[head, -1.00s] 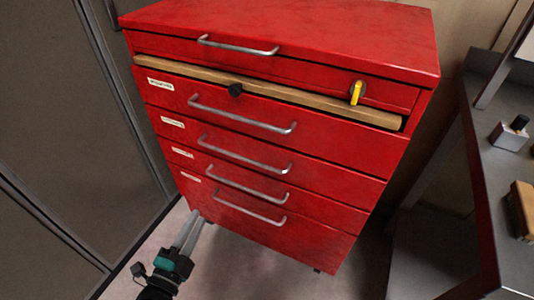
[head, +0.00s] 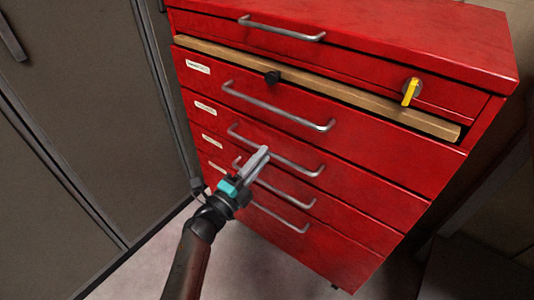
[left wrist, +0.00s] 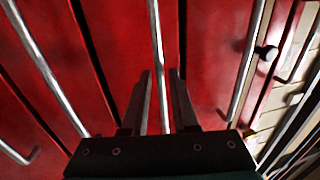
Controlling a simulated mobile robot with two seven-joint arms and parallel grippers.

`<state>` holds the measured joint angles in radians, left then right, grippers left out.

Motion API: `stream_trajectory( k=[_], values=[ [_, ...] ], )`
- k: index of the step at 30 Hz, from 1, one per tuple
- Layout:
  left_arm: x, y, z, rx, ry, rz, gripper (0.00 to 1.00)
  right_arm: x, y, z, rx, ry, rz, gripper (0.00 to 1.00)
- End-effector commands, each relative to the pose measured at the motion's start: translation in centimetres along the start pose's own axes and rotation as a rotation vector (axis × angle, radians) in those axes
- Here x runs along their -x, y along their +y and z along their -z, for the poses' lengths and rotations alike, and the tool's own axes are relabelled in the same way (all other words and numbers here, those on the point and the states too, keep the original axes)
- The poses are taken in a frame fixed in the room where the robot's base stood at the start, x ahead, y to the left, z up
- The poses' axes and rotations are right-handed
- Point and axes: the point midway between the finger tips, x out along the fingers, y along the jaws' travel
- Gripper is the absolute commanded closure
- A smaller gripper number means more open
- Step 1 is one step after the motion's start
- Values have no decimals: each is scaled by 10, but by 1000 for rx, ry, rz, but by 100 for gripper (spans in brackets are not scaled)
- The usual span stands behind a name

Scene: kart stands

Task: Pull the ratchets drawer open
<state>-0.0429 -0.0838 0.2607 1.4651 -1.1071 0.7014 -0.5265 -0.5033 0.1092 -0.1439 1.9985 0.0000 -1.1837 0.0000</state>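A red drawer cabinet (head: 345,105) stands ahead with several labelled drawers, each with a bar handle. The labels are too small to read, so I cannot tell which drawer is the ratchets one. All labelled drawers look shut. My left gripper (head: 263,153) is in front of the second labelled drawer, by its handle (head: 300,168). In the left wrist view the gripper (left wrist: 162,74) is open, and that handle (left wrist: 155,30) runs between its fingers. I cannot tell whether they touch it. My right gripper is out of view.
A wooden slab (head: 340,92) runs under the top drawer, with a black knob (head: 272,78) and a yellow key-like piece (head: 411,92) there. A grey locker (head: 85,100) stands close on the left. Some floor shows below the cabinet.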

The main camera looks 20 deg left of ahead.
Motion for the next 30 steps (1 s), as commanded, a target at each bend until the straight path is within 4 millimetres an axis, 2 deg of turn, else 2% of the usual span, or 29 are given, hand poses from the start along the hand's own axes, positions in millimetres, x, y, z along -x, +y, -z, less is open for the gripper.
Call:
stream_trajectory(
  k=[6, 17, 25, 30],
  values=[
    [-24, 1, 0, 1, -1, 1, 73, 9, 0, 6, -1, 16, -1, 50],
    [-29, 0, 0, 1, -1, -1, 73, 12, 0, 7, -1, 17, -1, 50],
    [-28, 0, 0, 1, -1, -1, 100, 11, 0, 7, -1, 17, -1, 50],
    [-28, 0, 0, 1, -1, -1, 100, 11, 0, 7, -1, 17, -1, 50]
  ],
)
